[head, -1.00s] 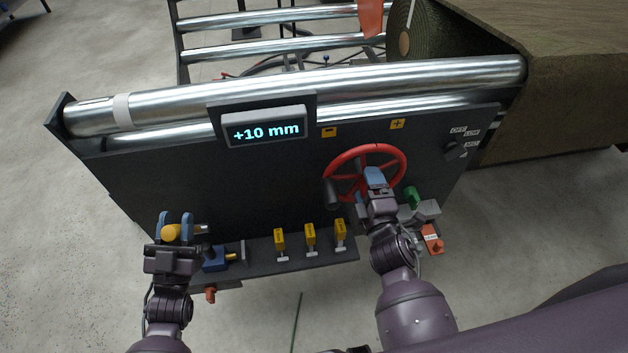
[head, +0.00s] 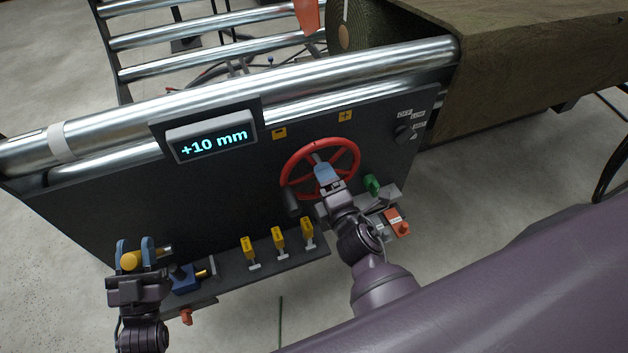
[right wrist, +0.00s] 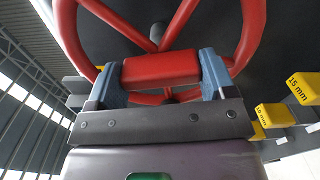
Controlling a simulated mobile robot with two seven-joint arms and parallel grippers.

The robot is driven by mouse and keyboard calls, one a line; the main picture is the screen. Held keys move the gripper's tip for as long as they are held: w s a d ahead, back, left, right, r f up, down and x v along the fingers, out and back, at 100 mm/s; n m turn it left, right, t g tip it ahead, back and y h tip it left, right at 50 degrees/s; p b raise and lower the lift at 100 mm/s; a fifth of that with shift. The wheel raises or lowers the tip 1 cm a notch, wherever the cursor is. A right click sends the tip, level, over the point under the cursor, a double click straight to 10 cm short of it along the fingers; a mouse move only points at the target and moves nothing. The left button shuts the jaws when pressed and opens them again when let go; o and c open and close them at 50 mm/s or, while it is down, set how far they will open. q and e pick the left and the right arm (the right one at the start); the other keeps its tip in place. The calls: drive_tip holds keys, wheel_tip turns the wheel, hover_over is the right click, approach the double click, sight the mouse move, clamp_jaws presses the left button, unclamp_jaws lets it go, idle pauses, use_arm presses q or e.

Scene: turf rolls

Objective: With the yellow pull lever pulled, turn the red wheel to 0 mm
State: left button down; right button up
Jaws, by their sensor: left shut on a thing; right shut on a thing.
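The red wheel (head: 345,144) is mounted on the dark panel. How far the lever is pulled is hard to tell. The display (head: 212,141) reads +10 mm.
Several yellow blocks (head: 279,237) stand on the ledge right of my left gripper; the wrist view shows mm labels. A blue part (head: 184,279) is close beside that gripper. A green knob (head: 371,184) and an orange-red part (head: 398,223) are right of my right gripper.

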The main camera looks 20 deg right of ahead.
drive_tip(key=o, duration=1.1)
drive_tip(key=shift+a+f, duration=0.2)
drive_tip(key=shift+a, duration=0.15)
drive_tip(key=shift+o, duration=0.7)
drive_tip(key=shift+d+r, duration=0.1)
drive_tip(key=shift+s, duration=0.1)
drive_tip(key=s, duration=0.7)
drive_tip(key=shift+s+d, duration=0.15)
